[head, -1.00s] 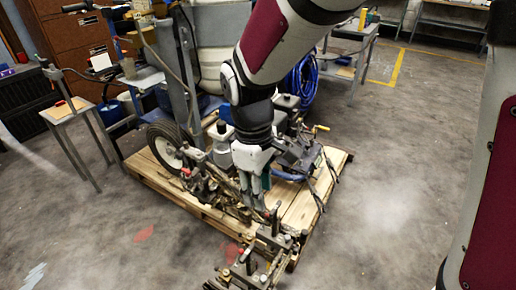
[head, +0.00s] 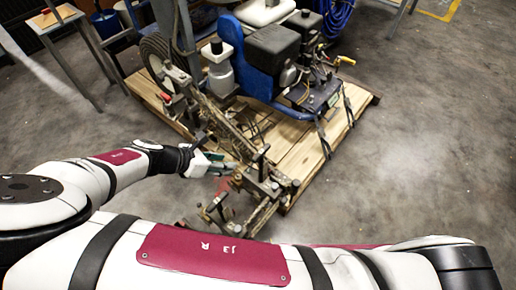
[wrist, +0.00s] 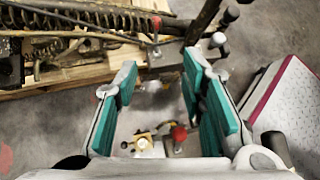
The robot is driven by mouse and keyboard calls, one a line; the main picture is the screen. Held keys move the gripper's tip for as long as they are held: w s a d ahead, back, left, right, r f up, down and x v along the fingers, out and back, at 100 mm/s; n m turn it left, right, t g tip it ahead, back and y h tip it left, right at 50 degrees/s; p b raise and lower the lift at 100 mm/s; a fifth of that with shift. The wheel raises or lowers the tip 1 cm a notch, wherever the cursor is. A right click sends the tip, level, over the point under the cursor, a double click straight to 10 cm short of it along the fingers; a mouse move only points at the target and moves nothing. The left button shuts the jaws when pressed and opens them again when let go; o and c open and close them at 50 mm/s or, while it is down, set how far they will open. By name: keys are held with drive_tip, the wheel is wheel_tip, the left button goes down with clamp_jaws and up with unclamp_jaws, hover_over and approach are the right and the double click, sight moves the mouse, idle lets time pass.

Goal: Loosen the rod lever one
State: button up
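The line striper's metal rod and clamp assembly (head: 270,187) sticks out past the front of the pallet, with short upright levers on it. A dark lever (head: 261,157) stands on it, to the right of my gripper (head: 226,165). In the wrist view, a dark slanted rod (wrist: 202,22) rises beyond my gripper (wrist: 160,85). The teal finger pads are wide apart with nothing gripped. I cannot tell which lever is rod lever one.
The striper's engine (head: 275,50) and wheel (head: 153,57) sit on a wooden pallet (head: 308,150). A spring and metal rods (wrist: 70,42) lie close ahead in the wrist view. A small table (head: 55,18) stands at the back left. The floor at right is clear.

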sight(252, 164)
drive_tip(key=b+x, duration=0.9)
drive_tip(key=x, duration=0.5)
drive_tip(key=shift+w+f, duration=0.25)
drive_tip(key=shift+w, duration=0.05)
drive_tip(key=shift+a+n, duration=0.15)
drive_tip(key=shift+n, duration=0.15)
clamp_jaws()
